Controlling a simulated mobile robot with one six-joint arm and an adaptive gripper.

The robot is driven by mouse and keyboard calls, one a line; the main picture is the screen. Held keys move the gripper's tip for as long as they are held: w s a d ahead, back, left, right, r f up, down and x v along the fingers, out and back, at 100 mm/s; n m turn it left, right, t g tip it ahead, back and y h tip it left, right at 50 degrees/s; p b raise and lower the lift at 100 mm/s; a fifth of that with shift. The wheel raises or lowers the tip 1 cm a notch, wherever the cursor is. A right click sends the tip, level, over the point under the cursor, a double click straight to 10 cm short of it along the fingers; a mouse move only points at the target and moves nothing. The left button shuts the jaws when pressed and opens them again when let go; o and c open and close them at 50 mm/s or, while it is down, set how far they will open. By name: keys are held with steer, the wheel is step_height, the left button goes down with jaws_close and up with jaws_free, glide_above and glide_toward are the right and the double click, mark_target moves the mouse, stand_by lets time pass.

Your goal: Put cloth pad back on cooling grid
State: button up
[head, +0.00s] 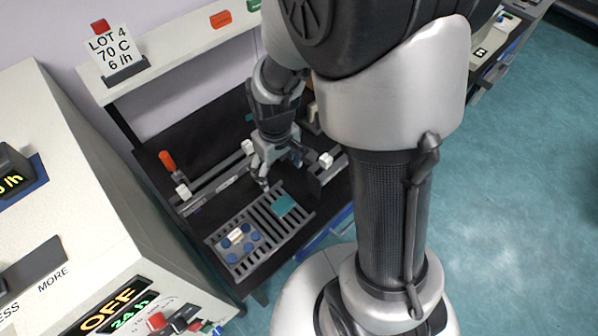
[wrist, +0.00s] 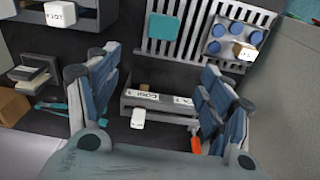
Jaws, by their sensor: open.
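The teal square cloth pad (head: 283,205) lies flat on the slatted cooling grid (head: 300,222), on its right part in the head view. In the wrist view the pad (wrist: 163,35) lies on the grid (wrist: 190,32) near the top edge of the picture. My gripper (head: 285,172) is above the dark bench, just behind the grid in the head view. In the wrist view its two blue-grey fingers (wrist: 161,62) are spread wide with nothing between them. The pad is beyond the fingertips and apart from them.
A pale tray with several blue discs (head: 232,257) and a small block sits on the grid beside the pad. A labelled rail (wrist: 155,98) with a white knob (wrist: 138,118) and an orange-handled thing (wrist: 195,143) are close by. A large cabinet (head: 75,180) stands left.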

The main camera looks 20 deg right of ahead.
steer(key=s+r+m+t, duration=0.1)
steer(key=s+r+t, duration=0.1)
steer(key=s+r, duration=0.5)
steer(key=s+r+m+t, duration=0.1)
steer(key=s+r+m, duration=0.1)
steer(key=s+r, duration=0.6)
step_height(320, 180, up, 5)
steer(key=shift+s+r+t, duration=0.1)
steer(key=shift+s+t, duration=0.15)
steer(key=shift+t, duration=0.15)
steer(key=shift+d, duration=0.1)
step_height(320, 180, down, 2)
steer(key=shift+f+b, duration=0.25)
steer(key=shift+b, duration=1)
steer(key=shift+r, duration=0.2)
steer(key=shift+c, duration=0.4)
